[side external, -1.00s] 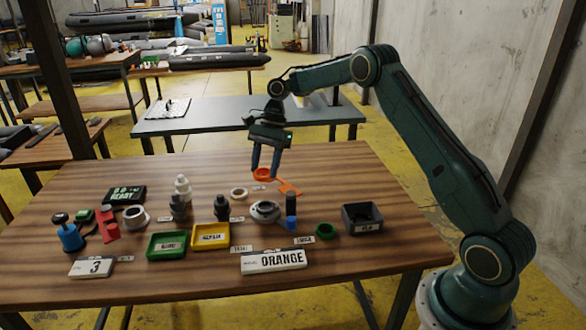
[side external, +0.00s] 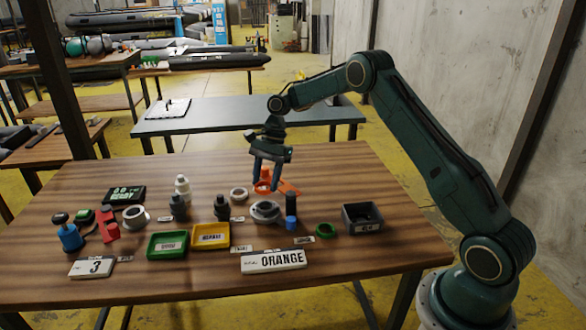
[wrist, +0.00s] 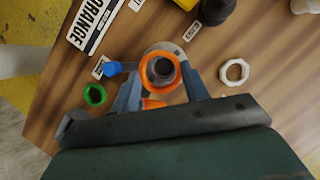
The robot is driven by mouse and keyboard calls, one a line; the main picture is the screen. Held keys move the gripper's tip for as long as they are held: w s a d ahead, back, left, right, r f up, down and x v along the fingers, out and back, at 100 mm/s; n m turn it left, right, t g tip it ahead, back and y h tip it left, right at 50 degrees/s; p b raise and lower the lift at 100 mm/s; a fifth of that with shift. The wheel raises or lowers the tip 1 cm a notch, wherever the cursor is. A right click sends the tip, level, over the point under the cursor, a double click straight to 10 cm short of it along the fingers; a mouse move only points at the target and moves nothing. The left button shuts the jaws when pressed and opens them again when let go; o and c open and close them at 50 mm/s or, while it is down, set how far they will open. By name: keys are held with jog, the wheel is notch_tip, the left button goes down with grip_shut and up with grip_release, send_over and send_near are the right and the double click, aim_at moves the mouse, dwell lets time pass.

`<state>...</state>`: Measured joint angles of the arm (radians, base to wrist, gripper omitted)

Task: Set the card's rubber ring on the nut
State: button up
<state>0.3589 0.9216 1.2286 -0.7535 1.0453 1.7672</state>
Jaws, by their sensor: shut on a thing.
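The card (side external: 274,261) on the table reads ORANGE and also shows in the wrist view (wrist: 95,22). My gripper (side external: 265,186) points down, shut on an orange rubber ring (side external: 262,188). In the wrist view the ring (wrist: 160,90) sits between the two fingers (wrist: 160,88). The grey nut (side external: 266,212) stands on the table in front of the gripper in the side view. In the wrist view, the nut's pale flange (wrist: 160,48) shows past the ring, and a dark round part shows through its hole. I cannot tell whether ring and nut touch.
A white ring (side external: 239,194), green ring (side external: 321,229) and dark bin (side external: 362,217) are nearby. Trays stand left.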

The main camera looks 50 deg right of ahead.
aim_at(268, 183)
jog(key=shift+f, duration=2.2)
jog(key=shift+f, duration=0.55)
dwell(0.3)
jog(key=o, duration=1.5)
jog(key=shift+r, duration=0.2)
notch_tip(268, 183, up, 8)
jog(key=shift+f, duration=0.15)
dwell(0.7)
